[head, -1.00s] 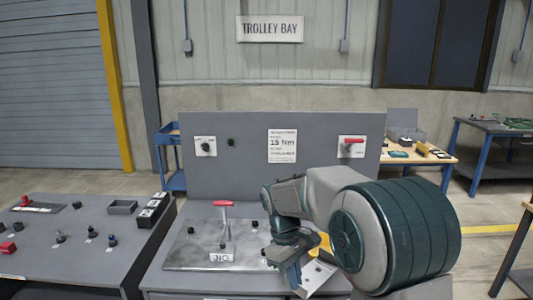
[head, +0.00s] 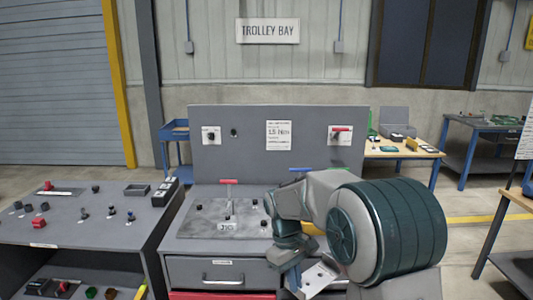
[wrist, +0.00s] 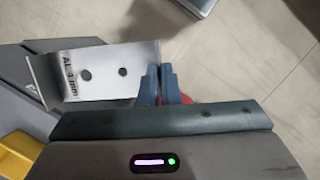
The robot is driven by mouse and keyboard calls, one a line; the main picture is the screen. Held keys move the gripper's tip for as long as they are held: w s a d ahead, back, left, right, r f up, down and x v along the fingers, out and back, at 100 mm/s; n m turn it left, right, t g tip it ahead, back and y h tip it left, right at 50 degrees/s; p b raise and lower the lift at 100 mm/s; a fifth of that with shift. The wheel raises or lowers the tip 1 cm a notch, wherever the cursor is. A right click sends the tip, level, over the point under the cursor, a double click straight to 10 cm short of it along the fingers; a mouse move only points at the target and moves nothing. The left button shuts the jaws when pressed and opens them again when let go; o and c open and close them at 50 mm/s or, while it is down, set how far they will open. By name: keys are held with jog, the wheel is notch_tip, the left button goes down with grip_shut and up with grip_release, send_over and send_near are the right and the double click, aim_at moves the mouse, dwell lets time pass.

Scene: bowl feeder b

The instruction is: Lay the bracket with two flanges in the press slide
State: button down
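In the head view my gripper (head: 294,276) is low in front of the middle bench, partly covered by my arm. I cannot make out a press slide in these frames.
The middle bench (head: 218,255) carries a jig plate (head: 195,228) with a red T-handle (head: 228,182). A left bench (head: 60,228) holds several knobs and small parts. A wooden table (head: 405,152) stands behind right. Floor shows at right.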

jog(key=w+d+f+m+y, duration=0.1)
jog(key=w+d+f+m, duration=0.1)
jog(key=d+f+m, duration=0.3)
jog(key=w+d+f+m+y, duration=0.1)
jog(key=w+d+f+m, duration=0.2)
jog(key=f, duration=0.4)
jog(key=s+f, duration=0.5)
jog(key=f, duration=0.1)
jog(key=shift+g, duration=0.4)
jog(key=shift+f, duration=0.1)
jog(key=shift+d, duration=0.15)
